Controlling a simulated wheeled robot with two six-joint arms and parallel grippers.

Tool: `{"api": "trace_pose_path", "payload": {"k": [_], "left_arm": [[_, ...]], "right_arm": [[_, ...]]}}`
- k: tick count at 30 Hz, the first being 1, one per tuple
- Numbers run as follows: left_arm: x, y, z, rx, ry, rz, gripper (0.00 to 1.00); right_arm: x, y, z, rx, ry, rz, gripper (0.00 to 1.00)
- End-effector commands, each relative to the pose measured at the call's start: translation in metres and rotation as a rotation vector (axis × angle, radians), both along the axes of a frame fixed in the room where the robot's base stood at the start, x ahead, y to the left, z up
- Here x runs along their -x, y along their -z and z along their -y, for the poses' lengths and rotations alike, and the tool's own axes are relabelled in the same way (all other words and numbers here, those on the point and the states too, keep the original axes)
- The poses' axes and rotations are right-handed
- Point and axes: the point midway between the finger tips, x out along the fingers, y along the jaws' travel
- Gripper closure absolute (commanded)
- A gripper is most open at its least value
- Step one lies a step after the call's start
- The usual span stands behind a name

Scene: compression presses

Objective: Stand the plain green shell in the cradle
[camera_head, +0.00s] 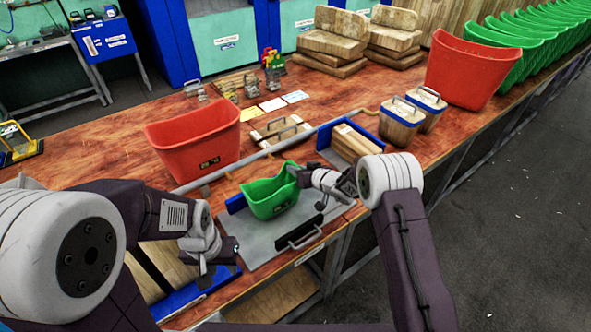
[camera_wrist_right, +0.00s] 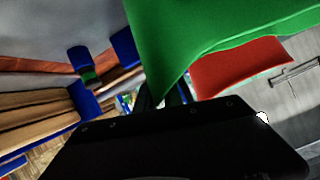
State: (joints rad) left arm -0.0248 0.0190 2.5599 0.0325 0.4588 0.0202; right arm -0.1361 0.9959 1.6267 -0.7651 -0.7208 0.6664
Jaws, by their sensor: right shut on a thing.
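A green shell (camera_head: 268,197) is above the grey metal plate (camera_head: 262,244) in the middle of the workbench. A small dark mark shows low on its side. My right gripper (camera_head: 304,177) is shut on the shell's right rim. In the right wrist view the green shell (camera_wrist_right: 225,35) fills the upper part, and the fingertips are mostly hidden. I cannot tell whether the shell touches the plate. My left gripper (camera_head: 222,253) is left of the plate, apart from the shell; its jaw opening is unclear. Blue blocks (camera_head: 236,204) flank the plate; I cannot clearly make out a cradle.
A labelled red shell (camera_head: 195,142) stands behind, left of the green one. Another red shell (camera_head: 472,66) and a row of green shells (camera_head: 540,38) stand at the back right. Wooden blocks with handles (camera_head: 402,121) sit right. A black handle (camera_head: 300,237) is at the plate's front.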

Motion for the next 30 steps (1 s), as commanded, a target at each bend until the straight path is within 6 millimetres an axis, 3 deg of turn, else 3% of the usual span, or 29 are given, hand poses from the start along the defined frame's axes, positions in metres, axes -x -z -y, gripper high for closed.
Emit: {"api": "trace_pose_path", "payload": {"k": [3,4,6,18,30], "left_arm": [[0.0,0.002,0.0,0.0,0.0,0.0,0.64],[0.0,0.001,0.0,0.0,0.0,0.0,0.64],[0.0,0.001,0.0,0.0,0.0,0.0,0.64],[0.0,0.0,0.0,0.0,0.0,0.0,0.64],[0.0,0.003,0.0,0.0,0.0,0.0,0.64]], "right_arm": [[0.0,0.002,0.0,0.0,0.0,0.0,1.0],[0.0,0.002,0.0,0.0,0.0,0.0,0.83],[0.0,0.001,0.0,0.0,0.0,0.0,0.67],[0.004,-0.003,0.004,0.0,0.001,0.0,0.67],[0.063,-0.038,0.051,0.0,0.002,0.001,0.67]]}}
